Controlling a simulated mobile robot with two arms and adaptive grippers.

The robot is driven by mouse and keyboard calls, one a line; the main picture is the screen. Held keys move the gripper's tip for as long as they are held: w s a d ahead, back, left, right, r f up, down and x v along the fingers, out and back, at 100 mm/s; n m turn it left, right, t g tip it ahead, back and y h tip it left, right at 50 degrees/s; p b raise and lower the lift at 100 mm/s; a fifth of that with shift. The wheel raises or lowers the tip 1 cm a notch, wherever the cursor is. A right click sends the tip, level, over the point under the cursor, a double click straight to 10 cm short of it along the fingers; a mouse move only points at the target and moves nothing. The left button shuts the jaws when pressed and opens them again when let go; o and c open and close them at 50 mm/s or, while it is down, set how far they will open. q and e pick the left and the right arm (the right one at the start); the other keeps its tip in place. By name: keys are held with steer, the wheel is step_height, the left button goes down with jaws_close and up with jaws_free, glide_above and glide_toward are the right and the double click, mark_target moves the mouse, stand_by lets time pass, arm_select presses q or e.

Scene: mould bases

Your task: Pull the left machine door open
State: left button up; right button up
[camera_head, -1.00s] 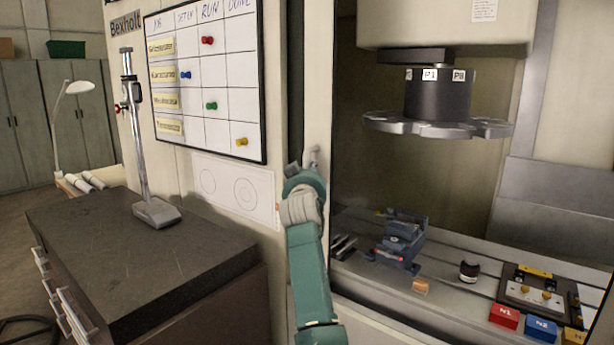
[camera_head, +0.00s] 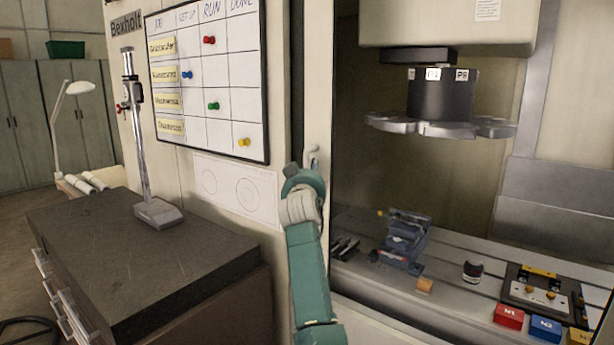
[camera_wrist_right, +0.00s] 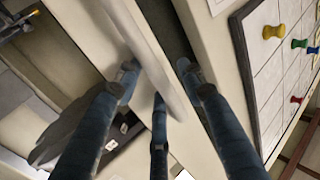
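A narrow pale upright panel, apparently the left machine door (camera_head: 317,80), stands at the left side of the machine opening. A light grey handle end (camera_head: 313,154) shows on it just above my right gripper (camera_head: 303,180), whose fingers are mostly hidden there by the wrist. In the right wrist view, a long pale bar (camera_wrist_right: 152,62) runs between the spread fingers of my right gripper (camera_wrist_right: 158,78). One finger is on each side of it and a middle finger overlaps it. The gripper looks open around it; contact is unclear. My left gripper is not in view.
The machine interior holds a blue vise (camera_head: 402,243), a tool carousel (camera_head: 440,126) above, and red and blue blocks. A dark-topped drawer cabinet (camera_head: 120,250) with a height gauge (camera_head: 158,212) stands left, beneath a whiteboard (camera_head: 225,95) on the wall.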

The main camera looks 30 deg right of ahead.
steer(key=v, duration=1.2)
steer(key=shift+w+f, duration=0.1)
